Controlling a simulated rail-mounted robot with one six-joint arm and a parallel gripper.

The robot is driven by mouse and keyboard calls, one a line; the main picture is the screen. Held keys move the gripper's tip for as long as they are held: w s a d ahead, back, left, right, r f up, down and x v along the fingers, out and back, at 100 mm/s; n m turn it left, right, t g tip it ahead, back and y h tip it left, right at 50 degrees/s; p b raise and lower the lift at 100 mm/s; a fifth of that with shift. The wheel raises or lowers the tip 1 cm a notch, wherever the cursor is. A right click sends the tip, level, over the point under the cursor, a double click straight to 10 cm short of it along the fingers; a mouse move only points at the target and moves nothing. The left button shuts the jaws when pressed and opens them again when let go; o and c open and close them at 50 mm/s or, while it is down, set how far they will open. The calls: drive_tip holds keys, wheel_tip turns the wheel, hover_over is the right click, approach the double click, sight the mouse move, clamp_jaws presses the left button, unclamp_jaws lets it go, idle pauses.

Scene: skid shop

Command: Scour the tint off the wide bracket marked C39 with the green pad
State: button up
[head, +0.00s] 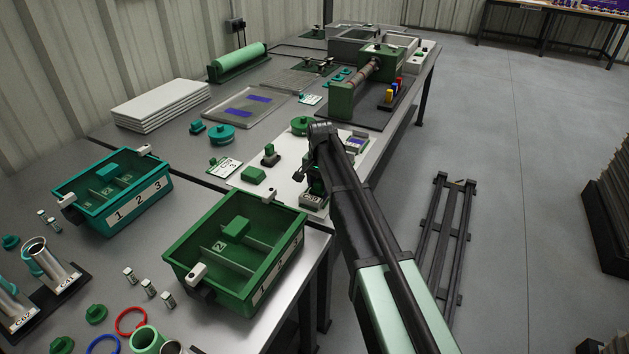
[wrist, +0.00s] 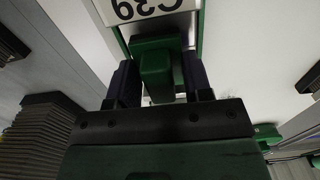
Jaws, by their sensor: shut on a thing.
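My gripper (wrist: 157,84) is shut on a green block, which I take to be the green pad (wrist: 156,66), in the wrist view. Just beyond it is a pale plate with green edges and a white label reading C39 (wrist: 150,9), the wide bracket. I cannot tell whether the pad touches it. In the head view the bracket's label (head: 311,199) shows at the front edge of the white board. My arm hides my gripper and much of the bracket there. Any tint on the bracket is not clearly visible.
The white board (head: 240,184) also carries a green block (head: 253,176) and a dark knobbed piece (head: 270,156). A divided green bin (head: 236,285) stands close in front, a teal bin (head: 113,215) to its left. A green machine (head: 342,99) stands behind.

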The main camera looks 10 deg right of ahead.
drive_tip(key=shift+s+d, duration=1)
drive_tip(key=shift+d, duration=0.25)
drive_tip(key=shift+w+a, duration=0.1)
drive_tip(key=shift+w, duration=0.1)
drive_tip(key=shift+w+a, duration=0.95)
drive_tip(key=shift+a, duration=0.3)
drive_tip(key=shift+w+a, duration=0.9)
drive_tip(key=shift+a, duration=0.35)
drive_tip(key=shift+w+a+r+p, duration=0.1)
drive_tip(key=shift+a+r+p, duration=0.15)
drive_tip(key=shift+r+p, duration=0.05)
wheel_tip(320, 180, up, 7)
drive_tip(key=p, duration=0.7)
drive_tip(key=shift+f, duration=0.25)
wheel_tip(320, 180, down, 6)
drive_tip(key=b, duration=0.6)
drive_tip(key=shift+r, duration=0.15)
drive_tip(key=shift+f+b, duration=1.05)
drive_tip(key=shift+b, duration=0.1)
